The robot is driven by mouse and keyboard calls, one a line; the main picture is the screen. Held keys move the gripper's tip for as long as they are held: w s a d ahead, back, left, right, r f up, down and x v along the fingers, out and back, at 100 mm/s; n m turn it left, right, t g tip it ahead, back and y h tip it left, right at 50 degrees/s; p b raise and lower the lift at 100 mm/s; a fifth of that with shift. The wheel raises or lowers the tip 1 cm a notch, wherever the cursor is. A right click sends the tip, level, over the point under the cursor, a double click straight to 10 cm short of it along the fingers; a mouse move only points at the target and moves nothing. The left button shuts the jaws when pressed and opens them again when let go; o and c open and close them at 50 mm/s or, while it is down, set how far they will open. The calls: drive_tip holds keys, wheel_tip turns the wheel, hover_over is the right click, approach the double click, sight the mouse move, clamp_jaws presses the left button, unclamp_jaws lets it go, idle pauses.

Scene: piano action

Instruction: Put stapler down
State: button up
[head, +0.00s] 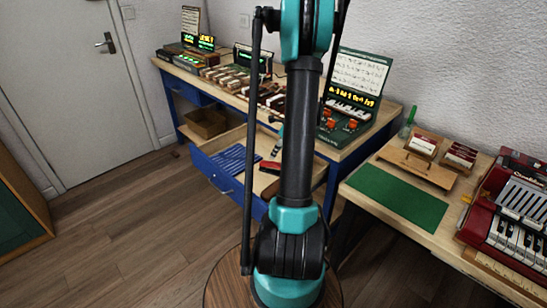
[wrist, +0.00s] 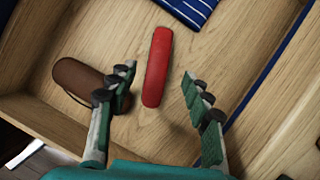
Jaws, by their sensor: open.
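The stapler appears to be the red, long, rounded object (wrist: 157,68) lying on the wooden drawer floor in the wrist view. A red object that looks like it also shows in the open drawer in the head view (head: 270,167). My gripper (wrist: 158,82) is open, with one finger on each side of the red stapler and visible gaps between. Nothing is held. In the head view my arm hides most of the gripper.
A green mat (head: 398,197) and a red accordion (head: 510,215) are on the right table.

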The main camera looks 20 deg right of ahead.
drive_tip(key=shift+v, duration=0.85)
drive_tip(key=shift+s+r, duration=0.1)
drive_tip(key=shift+r, duration=0.05)
drive_tip(key=s+a+r+n+h, duration=0.1)
drive_tip(key=s+a+r+n, duration=0.2)
drive_tip(key=s+a+n, duration=0.35)
drive_tip(key=s+a+r+n+h, duration=0.1)
drive_tip(key=s+a+r+n, duration=0.25)
drive_tip(key=a+n, duration=0.45)
drive_tip(key=s+a+n, duration=0.4)
drive_tip(key=s+n, duration=0.2)
drive_tip(key=s, duration=0.1)
drive_tip(key=s+a+f+n+t+h, duration=0.1)
drive_tip(key=s+a+n, duration=0.3)
drive_tip(key=s+n, duration=0.3)
drive_tip(key=shift+s+f, duration=0.2)
drive_tip(key=shift+f, duration=0.15)
